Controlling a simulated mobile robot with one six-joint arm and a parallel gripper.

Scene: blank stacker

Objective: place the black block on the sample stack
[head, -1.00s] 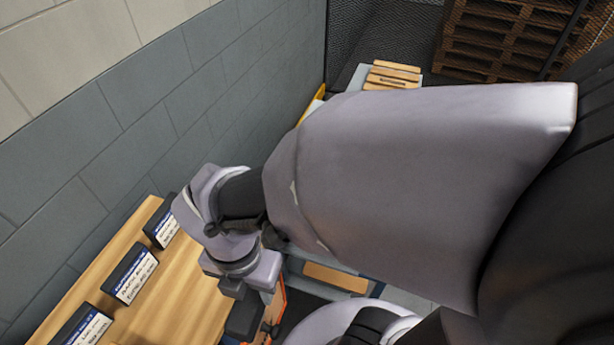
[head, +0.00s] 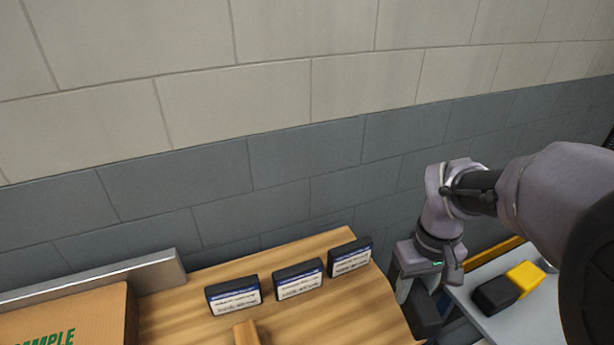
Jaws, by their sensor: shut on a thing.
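My gripper (head: 422,292) hangs at the right edge of the wooden table. It is shut on a black block (head: 426,318), which points down between the fingers and is cut off below by the picture edge. A brown cardboard box (head: 70,318) with green lettering ending in "MPLE" shows at the bottom left, far from my gripper. I cannot make out a sample stack; only the tip of a light wooden piece (head: 246,334) shows at the bottom edge.
Three black cards with white labels stand on the table (head: 188,307), at the left (head: 233,297), middle (head: 299,280) and right (head: 350,258). A grey surface (head: 540,318) at the right bears another black block (head: 494,295) and a yellow block (head: 524,279). A brick wall rises behind.

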